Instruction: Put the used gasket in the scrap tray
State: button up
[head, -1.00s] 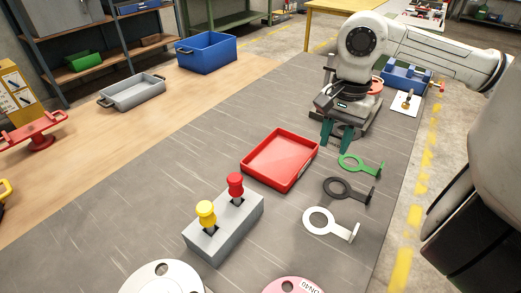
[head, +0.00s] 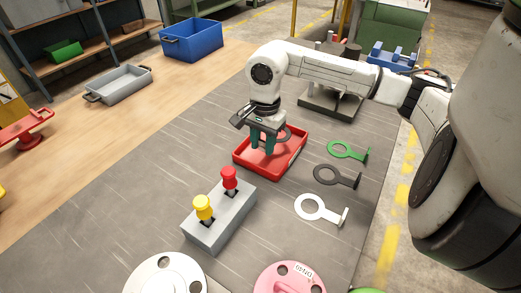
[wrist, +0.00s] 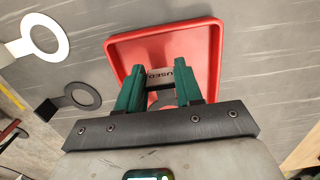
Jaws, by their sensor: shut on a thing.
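The red scrap tray (head: 240,159) lies on the grey bench top; it also fills the upper middle of the wrist view (wrist: 214,60). My gripper (head: 263,150), with green fingers, points down over the tray. In the wrist view its fingers (wrist: 163,88) are shut on a grey piece marked "USED" (wrist: 163,75), seemingly the used gasket's tab.
Green (head: 344,149), black (head: 332,175) and white (head: 317,208) gaskets lie right of the tray. A grey block (head: 221,222) with yellow and red knobs stands in front. A dark fixture (head: 333,103) is behind. Bare bench lies to the left.

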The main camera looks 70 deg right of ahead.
aim_at(260, 163)
jog(key=f, duration=0.1)
jog(key=f+p, duration=0.1)
jog(key=f, duration=0.1)
jog(key=shift+w+a, duration=0.1)
jog(key=shift+w, duration=0.25)
jog(key=shift+f, duration=0.45)
jog(key=shift+f, duration=0.2)
jog(key=o, duration=0.8)
jog(key=shift+o, duration=0.2)
jog(key=shift+r, duration=0.1)
jog(key=r, duration=0.4)
jog(key=r+b, duration=0.1)
jog(key=r, duration=0.7)
jog(key=shift+s+d+r+b, duration=0.1)
jog(key=shift+d+r+b, duration=0.05)
jog(key=shift+d+b, duration=0.25)
